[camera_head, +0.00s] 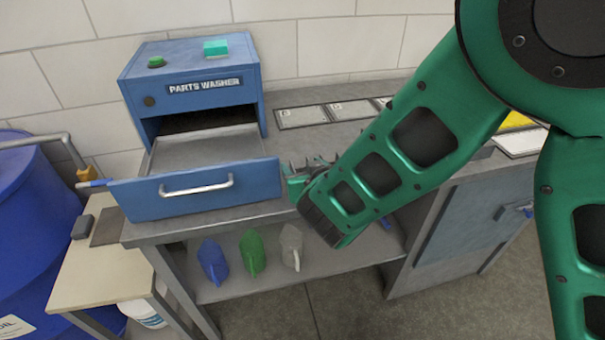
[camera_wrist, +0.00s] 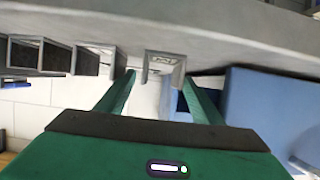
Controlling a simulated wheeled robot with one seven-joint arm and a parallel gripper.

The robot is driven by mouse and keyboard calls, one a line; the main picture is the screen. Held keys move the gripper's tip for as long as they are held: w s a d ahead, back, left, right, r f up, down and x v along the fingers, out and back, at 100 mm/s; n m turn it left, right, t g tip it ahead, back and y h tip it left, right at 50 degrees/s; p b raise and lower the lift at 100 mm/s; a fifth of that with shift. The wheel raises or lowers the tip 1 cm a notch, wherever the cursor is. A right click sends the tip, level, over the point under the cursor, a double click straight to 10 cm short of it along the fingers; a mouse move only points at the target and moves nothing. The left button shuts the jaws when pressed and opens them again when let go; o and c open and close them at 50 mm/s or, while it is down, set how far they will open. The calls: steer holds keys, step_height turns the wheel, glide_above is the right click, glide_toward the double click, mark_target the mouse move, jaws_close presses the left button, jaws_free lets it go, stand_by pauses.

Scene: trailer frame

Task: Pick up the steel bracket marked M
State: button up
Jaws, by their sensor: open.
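In the wrist view, which looks upside down, my gripper (camera_wrist: 158,82) is open. One grey steel bracket (camera_wrist: 163,54) stands between or just beyond its fingertips; I cannot tell the depth. More grey brackets, one of them here (camera_wrist: 85,60), stand in a row to the left. No letter M is readable on any of them. In the head view, a few grey bracket shapes (camera_head: 312,163) show on the bench just right of the washer drawer, partly hidden by my green arm. My gripper is mostly hidden behind the arm there.
The blue parts washer (camera_head: 190,85) has its drawer (camera_head: 200,190) pulled out, close beside the brackets; blue also fills the wrist view's right side. Flat marked plates (camera_head: 300,117) lie at the bench back.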

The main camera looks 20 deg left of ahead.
steer(key=shift+w+a+f, duration=0.1)
steer(key=shift+w+a, duration=0.05)
steer(key=shift+w, duration=0.1)
steer(key=c, duration=1.4)
